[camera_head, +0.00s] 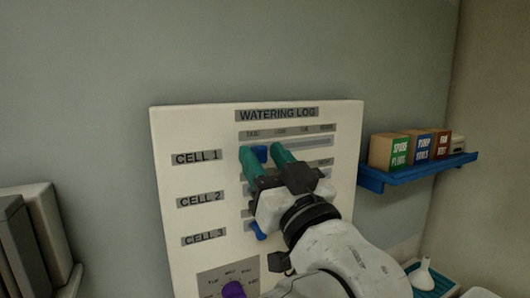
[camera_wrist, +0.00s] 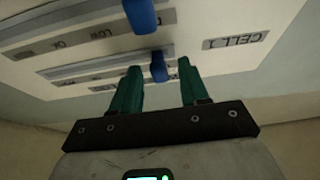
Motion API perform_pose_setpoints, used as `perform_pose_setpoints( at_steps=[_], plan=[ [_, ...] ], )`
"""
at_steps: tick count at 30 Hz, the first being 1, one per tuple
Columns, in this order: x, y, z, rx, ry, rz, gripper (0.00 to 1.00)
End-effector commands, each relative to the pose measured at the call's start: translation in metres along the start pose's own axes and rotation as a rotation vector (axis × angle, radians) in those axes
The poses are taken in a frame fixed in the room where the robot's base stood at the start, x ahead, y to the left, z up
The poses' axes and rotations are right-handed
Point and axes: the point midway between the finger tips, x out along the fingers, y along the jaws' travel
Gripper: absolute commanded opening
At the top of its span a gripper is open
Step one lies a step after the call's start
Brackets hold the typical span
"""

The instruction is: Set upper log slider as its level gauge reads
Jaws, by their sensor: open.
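The white WATERING LOG board (camera_head: 172,130) is on the wall. It has rows labelled CELL 1 (camera_head: 196,157), CELL 2 (camera_head: 200,199) and CELL 3 (camera_head: 204,237). The upper blue slider (camera_head: 262,153) sits in the CELL 1 row, toward the left of its track. My gripper (camera_head: 266,153) is open, with a green finger on either side of this slider. In the wrist view the slider (camera_wrist: 158,66) shows between the open fingertips, with no clear grip. A lower blue slider (camera_head: 258,231) shows near the CELL 3 row. My gripper hides much of the middle row. No level gauge can be made out.
A blue shelf (camera_head: 372,180) with small labelled boxes (camera_head: 391,151) is right of the board. A purple knob (camera_head: 233,290) is at the board's bottom. Grey cabinets (camera_head: 38,235) stand at left. A white funnel (camera_head: 424,274) stands at lower right.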

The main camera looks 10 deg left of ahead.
Motion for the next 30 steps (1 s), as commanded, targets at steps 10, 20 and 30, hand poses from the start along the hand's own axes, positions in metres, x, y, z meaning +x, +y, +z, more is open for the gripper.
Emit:
perform_pose_setpoints(
  at_steps=[10,20,30],
  plan=[
    [0.0030,0.0001,0.0005,0.000,-0.001,0.000,0.44],
    [0.0028,0.0002,0.0005,0.000,-0.001,0.000,0.12],
    [0.0028,0.0002,0.0005,0.000,-0.001,0.000,0.00]
  ],
)
